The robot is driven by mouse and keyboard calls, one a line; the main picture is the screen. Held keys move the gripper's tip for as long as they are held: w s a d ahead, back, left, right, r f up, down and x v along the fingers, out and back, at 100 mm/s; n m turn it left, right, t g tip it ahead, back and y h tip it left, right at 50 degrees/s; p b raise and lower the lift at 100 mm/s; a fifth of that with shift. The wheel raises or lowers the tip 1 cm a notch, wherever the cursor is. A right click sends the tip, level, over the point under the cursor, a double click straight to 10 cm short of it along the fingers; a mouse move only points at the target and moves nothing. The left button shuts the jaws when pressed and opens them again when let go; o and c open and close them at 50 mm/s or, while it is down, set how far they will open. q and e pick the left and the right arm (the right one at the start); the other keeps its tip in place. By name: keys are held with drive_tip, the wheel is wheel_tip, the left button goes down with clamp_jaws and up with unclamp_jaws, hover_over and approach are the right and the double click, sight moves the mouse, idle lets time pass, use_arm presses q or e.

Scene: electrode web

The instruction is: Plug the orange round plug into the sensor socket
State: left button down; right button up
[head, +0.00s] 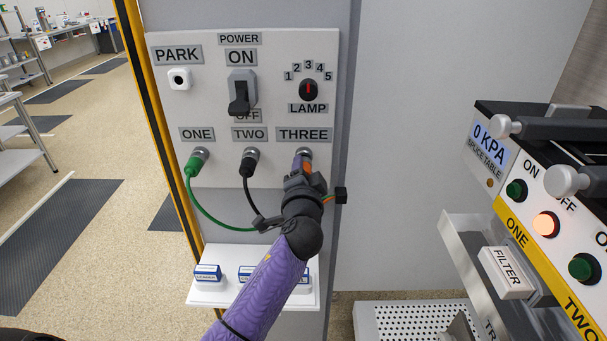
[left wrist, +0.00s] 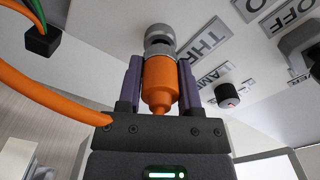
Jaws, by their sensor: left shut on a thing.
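My left gripper (head: 303,168) is at the white panel, just below the THREE label. It is shut on the orange round plug (left wrist: 160,82), which sits between its two purple fingers in the left wrist view. The plug's nose points at a round metal socket (left wrist: 158,36) by the THREE label; the same socket shows in the head view (head: 304,152). The nose is at or very near the socket mouth; I cannot tell whether it is inside. No label reads sensor. The plug is mostly hidden in the head view. My right gripper is not in view.
A green plug (head: 196,161) sits at ONE and a black plug (head: 250,160) at TWO, their cables hanging near my arm. The PARK socket (head: 179,79) is empty. A small shelf (head: 210,295) with labelled blocks is below. A control console (head: 540,215) stands at right.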

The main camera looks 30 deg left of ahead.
use_arm(q)
drive_tip(key=shift+b+x, duration=0.3)
drive_tip(key=shift+x, duration=0.45)
drive_tip(key=shift+c, duration=1)
unclamp_jaws()
drive_tip(key=v, duration=1)
drive_tip(key=shift+p, duration=0.3)
